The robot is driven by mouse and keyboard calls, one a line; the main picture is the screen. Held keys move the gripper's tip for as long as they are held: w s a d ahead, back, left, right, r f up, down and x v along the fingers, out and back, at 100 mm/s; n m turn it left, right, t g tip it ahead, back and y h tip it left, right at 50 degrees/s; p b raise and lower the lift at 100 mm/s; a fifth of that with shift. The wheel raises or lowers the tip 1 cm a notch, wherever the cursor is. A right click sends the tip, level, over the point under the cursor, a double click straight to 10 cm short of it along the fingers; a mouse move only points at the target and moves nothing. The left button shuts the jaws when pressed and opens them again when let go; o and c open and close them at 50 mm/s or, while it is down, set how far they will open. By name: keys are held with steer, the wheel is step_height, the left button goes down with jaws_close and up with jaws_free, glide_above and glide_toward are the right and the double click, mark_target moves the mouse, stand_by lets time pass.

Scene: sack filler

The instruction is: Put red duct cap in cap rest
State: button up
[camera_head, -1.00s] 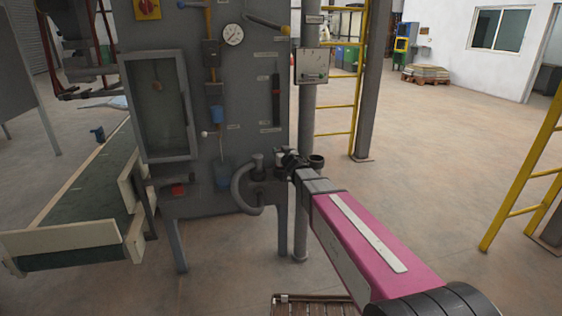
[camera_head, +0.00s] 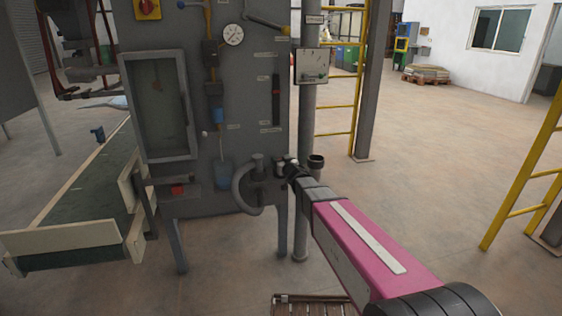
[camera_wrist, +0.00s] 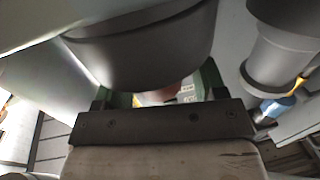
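My gripper (camera_head: 287,168) is at the lower right edge of the grey machine panel, beside a grey pipe stub and elbow. In the wrist view, its fingers (camera_wrist: 158,95) stand apart, with a large grey cylinder (camera_wrist: 145,48) just in front of them and overlapping the space between them. I cannot tell whether they touch it. A small red and white patch shows beyond the fingers, too cut off to name. A red part (camera_head: 179,190) sits on a bracket below the panel window; I cannot tell if it is the duct cap. I cannot identify the cap rest for certain.
A dark round cup (camera_head: 317,160) sticks out by the grey post, right of my gripper. A second grey duct (camera_wrist: 270,60) stands close on the right in the wrist view. A conveyor (camera_head: 75,205) lies left. The floor to the right is open, up to a yellow ladder frame (camera_head: 525,185).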

stand_by(0.3)
steer(key=shift+s+r, duration=0.15)
steer(key=v, duration=1.1)
steer(key=shift+s+d, duration=0.25)
steer(key=shift+s, duration=0.05)
